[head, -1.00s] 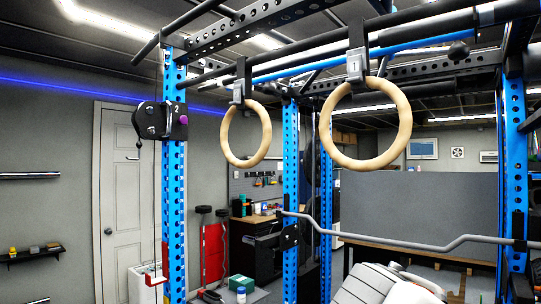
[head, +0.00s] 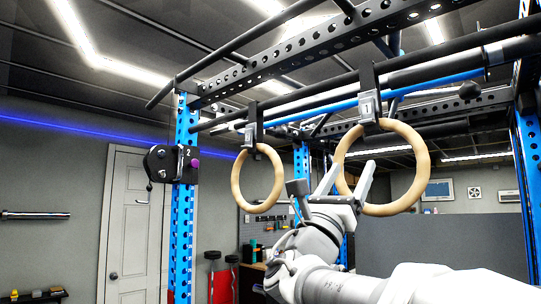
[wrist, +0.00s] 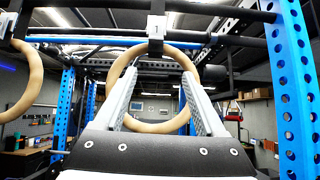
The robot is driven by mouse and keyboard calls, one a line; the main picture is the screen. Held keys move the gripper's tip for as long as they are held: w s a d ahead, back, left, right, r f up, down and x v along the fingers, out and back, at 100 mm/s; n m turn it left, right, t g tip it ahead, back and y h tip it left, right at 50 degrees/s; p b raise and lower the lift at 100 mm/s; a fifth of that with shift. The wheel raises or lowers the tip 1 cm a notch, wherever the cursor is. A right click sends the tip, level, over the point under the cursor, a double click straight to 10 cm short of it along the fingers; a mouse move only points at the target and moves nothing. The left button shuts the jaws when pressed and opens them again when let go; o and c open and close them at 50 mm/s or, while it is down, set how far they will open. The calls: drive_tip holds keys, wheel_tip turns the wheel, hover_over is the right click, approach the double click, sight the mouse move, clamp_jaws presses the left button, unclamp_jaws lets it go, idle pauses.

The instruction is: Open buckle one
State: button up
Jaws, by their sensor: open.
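Buckle one (head: 368,107), a grey buckle marked 1, hangs on a black strap from the rack's top bar. A wooden ring (head: 409,190) hangs from it. In the wrist view, the buckle (wrist: 156,27) is top centre, above and beyond my fingertips, with the ring (wrist: 157,127) seen behind and between the fingers. My gripper (head: 350,170) is open and empty, fingers pointing up, below the buckle and overlapping the ring's left side in the head view. It also shows in the wrist view (wrist: 159,75). No contact with the buckle shows.
A second wooden ring (head: 236,185) hangs to the left from another buckle (head: 254,133). A blue upright (head: 183,240) bears a black box marked 2 (head: 165,164). Black and blue bars (head: 300,112) cross overhead. A grey panel (head: 450,245) stands behind.

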sight(365, 123)
drive_tip(key=shift+n+t, duration=0.3)
drive_tip(key=shift+n, duration=0.1)
drive_tip(key=p+x, duration=0.2)
drive_tip(key=x, duration=0.4)
drive_tip(key=p+x, duration=0.2)
drive_tip(key=x, duration=0.3)
drive_tip(key=a+p+x, duration=0.1)
drive_tip(key=p+x, duration=0.2)
drive_tip(key=x, duration=0.3)
drive_tip(key=shift+w+d+r, duration=0.2)
drive_tip(key=shift+w+r, duration=0.05)
drive_tip(key=shift+r, duration=0.25)
clamp_jaws()
